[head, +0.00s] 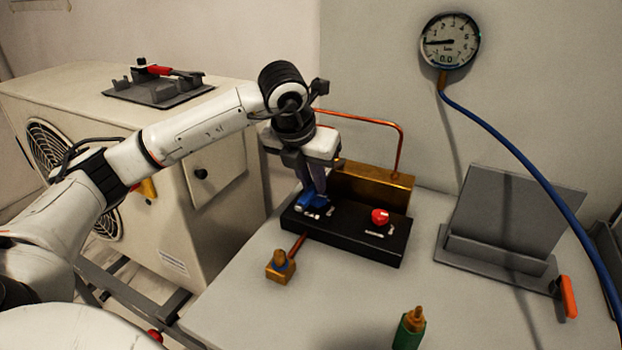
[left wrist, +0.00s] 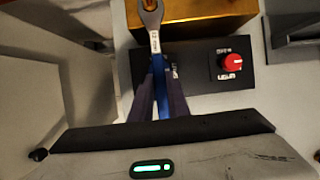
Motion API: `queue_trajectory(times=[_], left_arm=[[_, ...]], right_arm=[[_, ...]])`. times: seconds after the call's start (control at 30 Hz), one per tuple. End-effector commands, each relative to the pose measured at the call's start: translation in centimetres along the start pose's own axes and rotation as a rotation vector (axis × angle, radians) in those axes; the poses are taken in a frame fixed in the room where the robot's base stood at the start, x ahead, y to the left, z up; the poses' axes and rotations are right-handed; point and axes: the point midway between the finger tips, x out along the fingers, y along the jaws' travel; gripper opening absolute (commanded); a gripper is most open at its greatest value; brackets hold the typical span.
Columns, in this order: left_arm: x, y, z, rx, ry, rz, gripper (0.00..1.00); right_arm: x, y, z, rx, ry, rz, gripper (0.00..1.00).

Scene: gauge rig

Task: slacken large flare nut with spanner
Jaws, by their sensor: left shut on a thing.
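A spanner (left wrist: 153,25) stretches ahead of my left gripper in the left wrist view, its pale metal head over the brass block. My left gripper (head: 316,190) is shut on the spanner, with blue showing between its fingers (left wrist: 160,105). It hangs over the left part of the black manifold base, close to a blue knob (head: 308,201); I cannot tell whether they touch. In the head view the spanner is mostly hidden. A brass fitting with a nut (head: 280,263) sits at the end of a short copper pipe, in front of the base. Which nut is the large one is unclear.
The black base (head: 345,234) carries a red knob (head: 380,216), with a brass block (head: 372,187) behind it. A green cylinder with brass top (head: 409,328) stands at the front. A grey stand (head: 510,225) and blue hose (head: 540,170) are right.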

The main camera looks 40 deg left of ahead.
Motion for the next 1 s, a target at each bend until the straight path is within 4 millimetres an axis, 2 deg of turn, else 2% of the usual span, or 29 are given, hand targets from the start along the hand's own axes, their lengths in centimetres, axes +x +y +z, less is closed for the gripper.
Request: queue_trajectory(times=[1.0], left_arm=[[0.0,-1.3,-0.1,-0.078,0.004,0.034,0.0]], right_arm=[[-0.2,0.0,-0.2,0.0,0.0,0.0,0.37]])
